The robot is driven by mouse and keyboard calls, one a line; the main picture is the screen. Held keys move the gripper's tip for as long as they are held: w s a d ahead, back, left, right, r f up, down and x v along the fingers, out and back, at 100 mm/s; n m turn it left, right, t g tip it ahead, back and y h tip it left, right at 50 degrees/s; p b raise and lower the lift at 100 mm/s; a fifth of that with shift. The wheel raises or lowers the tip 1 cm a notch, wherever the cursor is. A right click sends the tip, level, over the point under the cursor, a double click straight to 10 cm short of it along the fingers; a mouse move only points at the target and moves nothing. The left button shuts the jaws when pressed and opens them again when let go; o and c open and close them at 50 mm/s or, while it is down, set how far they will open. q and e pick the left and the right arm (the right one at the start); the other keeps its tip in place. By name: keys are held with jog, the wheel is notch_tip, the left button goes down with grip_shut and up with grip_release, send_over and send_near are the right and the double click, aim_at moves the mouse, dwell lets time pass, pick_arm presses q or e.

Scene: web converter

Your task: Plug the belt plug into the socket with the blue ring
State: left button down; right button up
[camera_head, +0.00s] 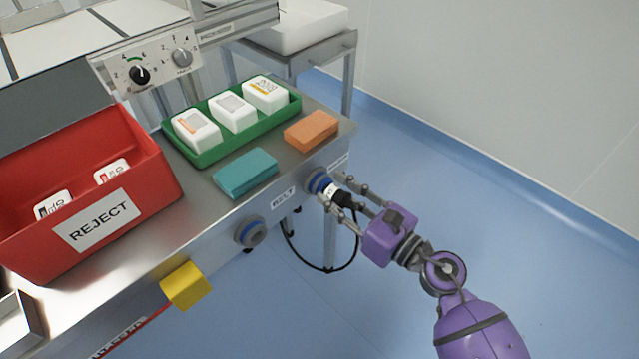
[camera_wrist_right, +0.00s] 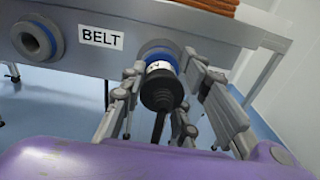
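The belt plug, black with a pale collar, sits at the right-hand socket (camera_head: 316,182) in the head view, in line with it. In the right wrist view the plug (camera_wrist_right: 160,90) points into the socket's blue ring (camera_wrist_right: 158,49), and its collar still shows in front of the ring. How deep it sits is hidden. Its black cable (camera_head: 325,270) hangs in a loop below. My right gripper (camera_head: 342,194) has its fingers on both sides of the plug; they look spread, with small gaps beside it. My left gripper is not in view.
A second, empty socket (camera_head: 250,232) with bluish edging lies left of the BELT label (camera_wrist_right: 103,38). A yellow block (camera_head: 185,287) juts from the panel. Above are a red reject bin (camera_head: 150,185), green tray (camera_head: 206,157), teal block (camera_head: 245,173) and orange block (camera_head: 311,130). Floor at right is clear.

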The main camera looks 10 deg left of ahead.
aim_at(346, 204)
grip_shut()
jog(key=shift+d, duration=0.1)
jog(key=shift+v, duration=1.8)
jog(key=shift+b+v, duration=0.5)
jog(key=shift+v, duration=1.5)
